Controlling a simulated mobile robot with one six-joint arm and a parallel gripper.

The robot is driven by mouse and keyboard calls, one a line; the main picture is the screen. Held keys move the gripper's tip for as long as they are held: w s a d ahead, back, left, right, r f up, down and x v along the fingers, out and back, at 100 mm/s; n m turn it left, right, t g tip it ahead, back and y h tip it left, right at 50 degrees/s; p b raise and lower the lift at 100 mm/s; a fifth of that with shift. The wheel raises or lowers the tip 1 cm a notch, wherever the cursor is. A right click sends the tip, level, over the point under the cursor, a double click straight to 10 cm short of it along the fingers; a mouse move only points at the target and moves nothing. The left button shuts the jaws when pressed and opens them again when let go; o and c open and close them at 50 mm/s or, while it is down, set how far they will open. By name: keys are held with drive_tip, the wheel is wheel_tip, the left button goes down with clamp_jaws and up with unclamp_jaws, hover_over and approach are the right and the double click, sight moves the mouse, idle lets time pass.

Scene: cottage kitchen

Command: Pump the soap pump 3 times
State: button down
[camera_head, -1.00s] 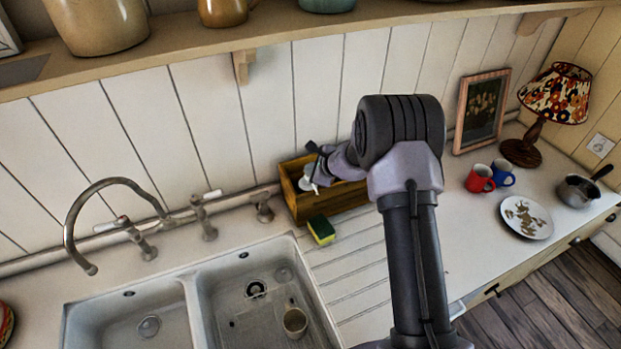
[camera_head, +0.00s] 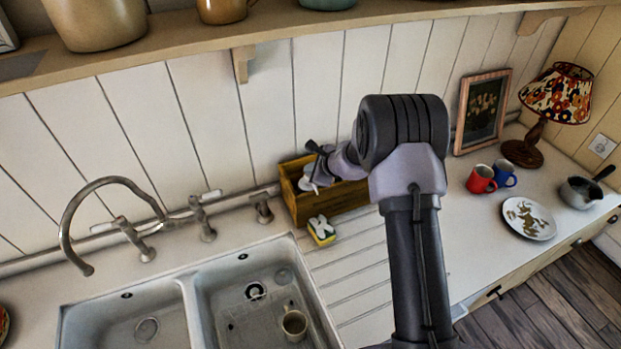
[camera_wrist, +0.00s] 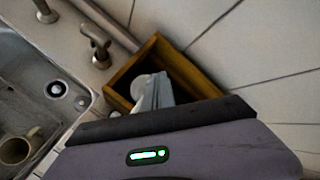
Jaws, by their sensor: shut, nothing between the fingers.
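The soap pump, a white rounded shape (camera_wrist: 141,86), stands in a wooden box (camera_head: 345,203) behind the sink. In the head view only a bit of white (camera_head: 306,183) shows beside my gripper (camera_head: 320,176). My gripper is shut and points down at the pump in the box. In the wrist view its grey fingers (camera_wrist: 157,94) overlap the pump and hide part of it. I cannot tell whether they touch it or how far the pump head is pressed. A yellow-green sponge (camera_head: 322,232) lies in front of the box with a white patch on top.
The box walls stand close around my gripper. The tap (camera_head: 100,185) and double sink (camera_head: 190,290) with a beige mug (camera_head: 294,324) are to the left. Red (camera_head: 481,180) and blue (camera_head: 504,174) mugs, a plate (camera_head: 529,218) and a pan (camera_head: 580,193) stand right.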

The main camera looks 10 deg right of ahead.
wheel_tip(320, 180, up, 6)
drive_tip(key=p, duration=0.3)
drive_tip(key=shift+p, duration=0.3)
idle(2.0)
